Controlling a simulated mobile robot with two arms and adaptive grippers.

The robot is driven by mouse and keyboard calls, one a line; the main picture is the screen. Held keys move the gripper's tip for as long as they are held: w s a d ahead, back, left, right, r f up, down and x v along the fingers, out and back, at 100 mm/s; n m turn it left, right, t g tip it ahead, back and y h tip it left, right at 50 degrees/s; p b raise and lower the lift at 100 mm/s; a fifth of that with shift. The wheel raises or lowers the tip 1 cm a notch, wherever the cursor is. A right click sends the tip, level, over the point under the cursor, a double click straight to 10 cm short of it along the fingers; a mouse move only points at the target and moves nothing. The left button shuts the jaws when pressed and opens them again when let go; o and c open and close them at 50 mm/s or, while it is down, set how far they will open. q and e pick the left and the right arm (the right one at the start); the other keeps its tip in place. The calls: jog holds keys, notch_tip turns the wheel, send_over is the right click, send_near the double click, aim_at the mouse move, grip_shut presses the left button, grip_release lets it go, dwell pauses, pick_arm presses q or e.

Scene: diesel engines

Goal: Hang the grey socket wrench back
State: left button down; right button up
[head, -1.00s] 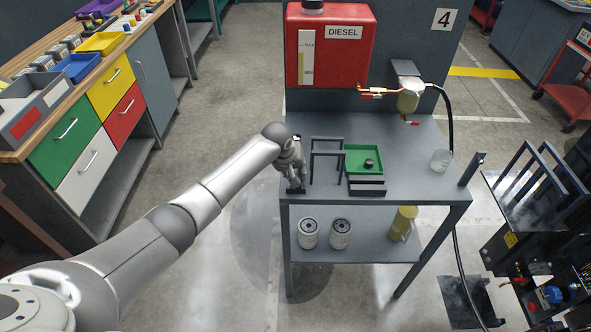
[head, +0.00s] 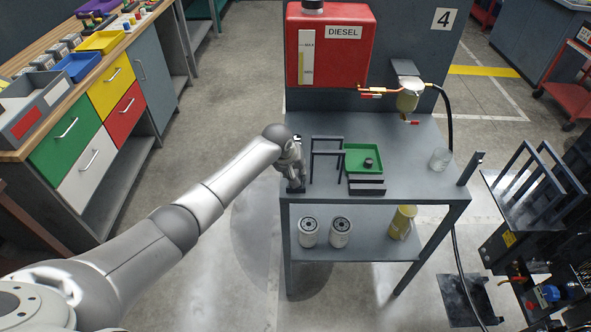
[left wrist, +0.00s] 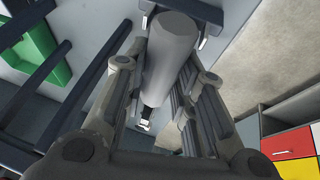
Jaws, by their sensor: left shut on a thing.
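The grey socket wrench (left wrist: 172,52) shows in the left wrist view as a thick grey cylinder with a thinner dark shaft and a shiny tip. My left gripper (left wrist: 158,98) is shut on it, with fingers along both sides. In the head view my left gripper (head: 296,188) is low over the left front edge of the grey bench, and the wrench cannot be made out there. A dark bracket (left wrist: 206,12) lies close by the wrench's thick end in the wrist view; whether they touch is unclear. My right gripper is not in view.
A dark frame (head: 327,153) stands just right of my gripper on the bench (head: 415,150). A green tray (head: 364,149) and dark blocks (head: 366,185) are beyond it. The bench's right side is mostly clear.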

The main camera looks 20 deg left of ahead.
pick_arm(q)
jog(key=shift+r, duration=0.1)
jog(key=c, duration=1.1)
grip_release()
jog(key=shift+c, duration=0.2)
jog(key=shift+o, duration=0.3)
jog(key=shift+o, duration=1.4)
jog(key=shift+d, duration=0.1)
jog(key=shift+r, duration=0.1)
